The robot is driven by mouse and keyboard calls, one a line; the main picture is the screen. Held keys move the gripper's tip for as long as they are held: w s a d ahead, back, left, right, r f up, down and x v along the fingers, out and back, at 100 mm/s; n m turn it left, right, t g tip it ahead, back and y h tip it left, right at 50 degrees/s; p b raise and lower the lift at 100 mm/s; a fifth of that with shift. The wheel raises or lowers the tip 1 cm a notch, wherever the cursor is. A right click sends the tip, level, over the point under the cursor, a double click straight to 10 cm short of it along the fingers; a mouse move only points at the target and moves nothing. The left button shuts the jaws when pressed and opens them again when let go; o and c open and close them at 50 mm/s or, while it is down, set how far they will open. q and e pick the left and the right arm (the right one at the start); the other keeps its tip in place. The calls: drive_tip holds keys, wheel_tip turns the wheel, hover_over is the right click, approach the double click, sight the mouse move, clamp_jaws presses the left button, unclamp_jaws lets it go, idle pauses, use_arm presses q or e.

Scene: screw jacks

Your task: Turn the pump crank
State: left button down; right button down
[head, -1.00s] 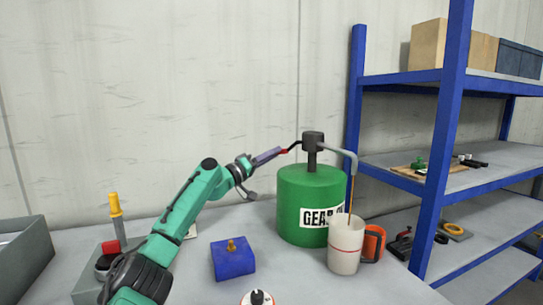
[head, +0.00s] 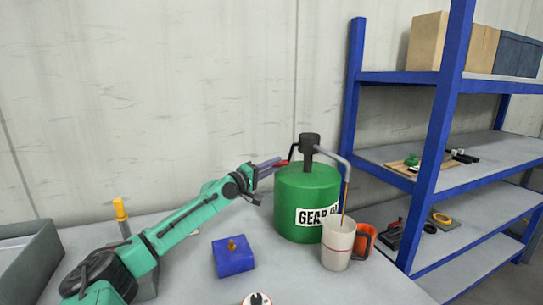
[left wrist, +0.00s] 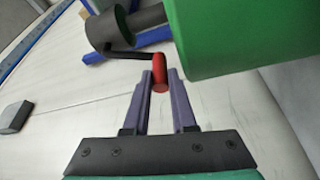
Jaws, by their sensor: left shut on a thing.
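A green drum (head: 300,195) labelled GEAR stands on the bench, with a dark pump head (head: 309,142) on top. The pump's crank has a black arm and a red handle (left wrist: 160,73). My left gripper (head: 284,162) is left of the pump head, shut on the red handle, which shows between its purple fingers (left wrist: 160,85) in the left wrist view. My right gripper is not in view.
A blue block (head: 233,257) with a brass knob sits in front of the drum. A grey bin (head: 28,262) and a yellow-handled tool (head: 121,216) are at the left. A blue-framed shelf (head: 438,150) stands close on the right.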

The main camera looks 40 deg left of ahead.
use_arm(q)
drive_tip(key=shift+d, duration=0.1)
idle(0.3)
drive_tip(key=c, duration=0.7)
unclamp_jaws()
drive_tip(key=shift+d, duration=0.1)
drive_tip(key=shift+c, duration=0.2)
drive_tip(key=shift+f, duration=0.15)
